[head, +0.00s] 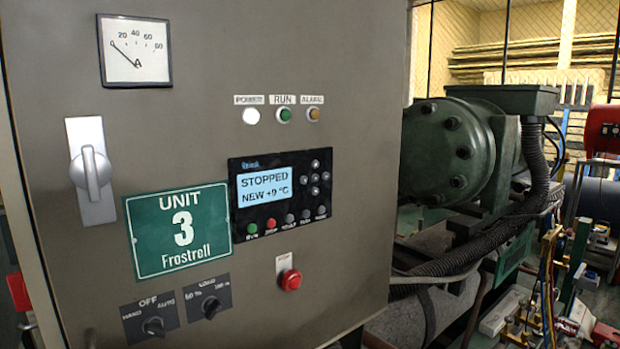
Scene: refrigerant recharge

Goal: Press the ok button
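A black controller panel (281,231) is set in the grey cabinet door, at the middle of the head view. Its lit display (265,187) reads "STOPPED" and "NEW +9 °C". A cluster of small grey round buttons (315,177) sits right of the display. A row of small buttons lies below it, with a green button (252,229), a red button (271,224) and several grey ones to their right. The small labels are too blurred for me to tell which button is ok. Neither of my grippers is in view.
The cabinet door (210,120) also carries a red push button (290,280), a rotary handle (91,171), two selector switches (153,327), lamps (284,115), an ammeter (134,50) and a Unit 3 sign (178,233). A green compressor (455,150) stands behind at right.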

